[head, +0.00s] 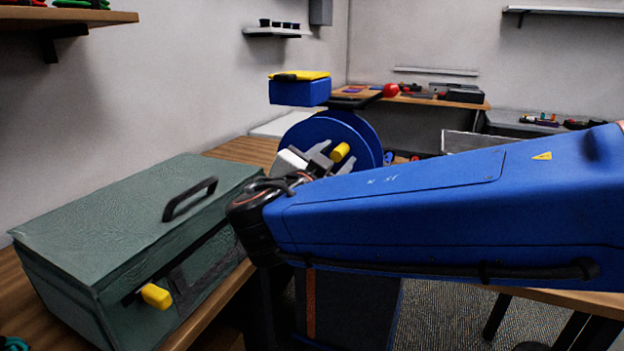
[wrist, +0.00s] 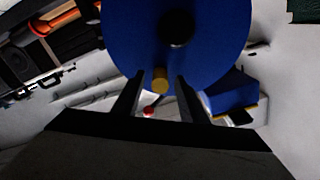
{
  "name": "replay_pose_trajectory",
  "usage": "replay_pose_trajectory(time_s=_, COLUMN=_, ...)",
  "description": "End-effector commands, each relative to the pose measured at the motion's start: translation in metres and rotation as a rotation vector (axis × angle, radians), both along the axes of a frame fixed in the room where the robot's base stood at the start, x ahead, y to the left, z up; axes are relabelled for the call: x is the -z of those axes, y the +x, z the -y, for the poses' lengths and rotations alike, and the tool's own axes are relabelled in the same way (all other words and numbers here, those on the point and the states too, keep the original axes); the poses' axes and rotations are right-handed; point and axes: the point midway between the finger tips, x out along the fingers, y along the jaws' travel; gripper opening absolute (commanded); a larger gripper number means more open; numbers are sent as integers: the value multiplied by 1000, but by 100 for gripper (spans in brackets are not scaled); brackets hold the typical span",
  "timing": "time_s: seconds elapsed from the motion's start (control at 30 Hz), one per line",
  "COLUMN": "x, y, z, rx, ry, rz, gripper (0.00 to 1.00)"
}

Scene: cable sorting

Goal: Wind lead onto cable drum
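The cable drum (head: 365,130) is blue with round flanges and stands on the bench beyond my gripper. It fills the upper middle of the wrist view (wrist: 205,55), with a dark hub hole. A yellow crank knob (head: 341,152) sticks out from its near face; it also shows in the wrist view (wrist: 160,82). My gripper (head: 337,157) is open at the drum's face, its fingers on either side of the knob. In the wrist view a gap shows between the knob and each finger. I cannot make out a lead on the drum.
A green case (head: 130,215) with a black handle and a yellow latch-like knob sits on the left bench. A blue box with a yellow top (head: 300,90) is behind the drum. A far bench (head: 440,102) holds tools and a red object. Shelves line the walls.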

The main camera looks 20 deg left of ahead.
Motion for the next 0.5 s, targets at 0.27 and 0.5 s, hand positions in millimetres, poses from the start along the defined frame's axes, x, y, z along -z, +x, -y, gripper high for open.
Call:
replay_pose_trajectory(time_s=0.27, x=1, y=-45, z=-5, rx=-5, ry=-1, rz=-1, gripper=39)
replay_pose_trajectory(time_s=0.5, x=0, y=-83, z=-8, rx=-4, ry=0, rz=0, gripper=39)
